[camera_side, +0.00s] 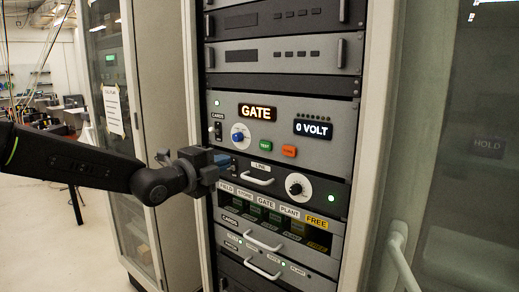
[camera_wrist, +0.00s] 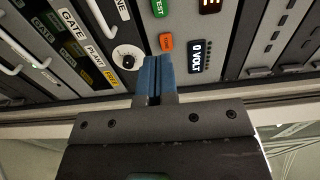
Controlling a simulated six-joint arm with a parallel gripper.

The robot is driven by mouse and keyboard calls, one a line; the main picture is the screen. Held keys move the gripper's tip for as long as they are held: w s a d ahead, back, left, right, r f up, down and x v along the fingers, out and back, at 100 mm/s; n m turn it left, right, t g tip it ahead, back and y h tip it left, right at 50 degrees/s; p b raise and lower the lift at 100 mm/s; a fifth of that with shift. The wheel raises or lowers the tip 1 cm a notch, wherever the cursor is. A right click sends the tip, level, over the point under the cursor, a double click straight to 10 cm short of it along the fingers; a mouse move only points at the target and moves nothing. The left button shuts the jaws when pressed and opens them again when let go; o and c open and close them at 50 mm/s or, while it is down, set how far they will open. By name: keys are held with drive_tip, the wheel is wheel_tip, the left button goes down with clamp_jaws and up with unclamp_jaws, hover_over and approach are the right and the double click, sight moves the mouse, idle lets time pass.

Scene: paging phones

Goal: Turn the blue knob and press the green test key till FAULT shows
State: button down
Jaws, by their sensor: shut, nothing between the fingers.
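The blue knob (camera_side: 238,134) sits on a pale dial on the grey rack panel, in the side view. The green test key (camera_side: 265,144) is to its lower right, and it also shows at the top of the wrist view (camera_wrist: 159,8). The amber display (camera_side: 257,112) above them reads GATE. The white display (camera_side: 313,129) reads 0 VOLT, also in the wrist view (camera_wrist: 196,55). My gripper (camera_side: 229,161), with blue fingers, is shut and empty in front of the panel, below the blue knob in the picture. Its closed fingers show in the wrist view (camera_wrist: 158,65). The blue knob is not visible there.
An orange key (camera_side: 289,151) sits right of the green key. Below are a black knob on a white dial (camera_side: 298,185), protruding drawer handles (camera_side: 263,242) and labelled strips. A glass cabinet door with a pale handle (camera_side: 397,255) stands at the right.

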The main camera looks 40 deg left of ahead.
sight(265, 145)
drive_tip(key=w, duration=1.3)
drive_tip(key=shift+w, duration=0.5)
drive_tip(key=shift+w+r, duration=0.1)
drive_tip(key=shift+w, duration=0.6)
drive_tip(key=shift+s, duration=0.15)
drive_tip(key=s, duration=0.8)
drive_tip(key=shift+s, duration=0.1)
